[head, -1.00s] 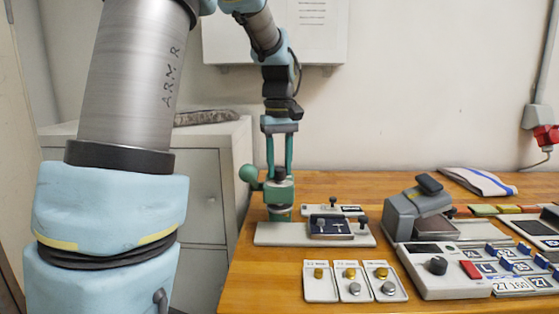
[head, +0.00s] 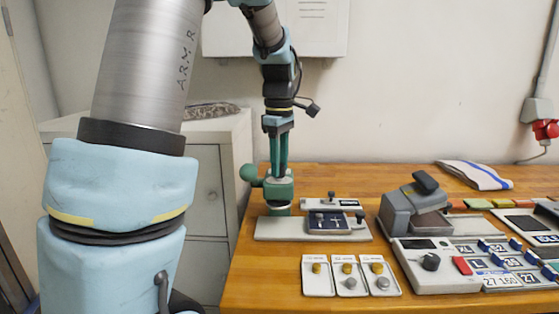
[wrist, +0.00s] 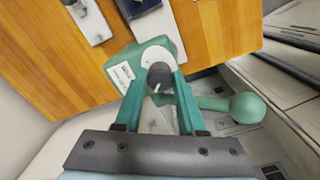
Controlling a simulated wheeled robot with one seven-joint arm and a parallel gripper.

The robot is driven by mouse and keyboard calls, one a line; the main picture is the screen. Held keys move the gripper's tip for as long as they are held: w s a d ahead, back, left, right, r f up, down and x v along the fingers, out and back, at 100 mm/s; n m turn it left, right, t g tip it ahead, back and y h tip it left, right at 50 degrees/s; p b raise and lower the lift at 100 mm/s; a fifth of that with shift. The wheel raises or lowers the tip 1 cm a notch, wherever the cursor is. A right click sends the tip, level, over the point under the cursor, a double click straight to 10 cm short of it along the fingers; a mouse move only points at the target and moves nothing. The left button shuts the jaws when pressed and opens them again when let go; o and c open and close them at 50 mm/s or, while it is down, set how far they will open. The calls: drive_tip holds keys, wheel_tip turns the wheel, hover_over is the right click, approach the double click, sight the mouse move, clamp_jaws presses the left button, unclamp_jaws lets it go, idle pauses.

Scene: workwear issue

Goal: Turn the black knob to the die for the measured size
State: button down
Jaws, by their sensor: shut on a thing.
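The black knob (wrist: 160,76) sits on a pale round dial (wrist: 157,52) on top of the green press head (head: 279,189). In the wrist view the knob has a light pointer line on its near side. My gripper (wrist: 160,80) comes down from above with one green finger on each side of the knob, shut on it. In the head view my gripper (head: 279,174) stands upright over the press, and its fingers mostly hide the knob. A white label (wrist: 121,75) is on the press head beside the dial; its print is too small to read.
The press's green ball handle (wrist: 246,107) sticks out at its side. The pale base plate (head: 268,229) carries a dark blue plate (head: 328,222). Three small cards with brass and steel pieces (head: 348,275) lie in front. A console (head: 444,274) with its own black knob stands right.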

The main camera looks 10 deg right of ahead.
idle(0.3)
drive_tip(key=c, duration=0.5)
unclamp_jaws()
wheel_tip(320, 180, up, 11)
drive_tip(key=b, duration=0.1)
drive_tip(key=shift+b, duration=0.35)
drive_tip(key=shift+s+f, duration=0.1)
drive_tip(key=shift+s, duration=0.05)
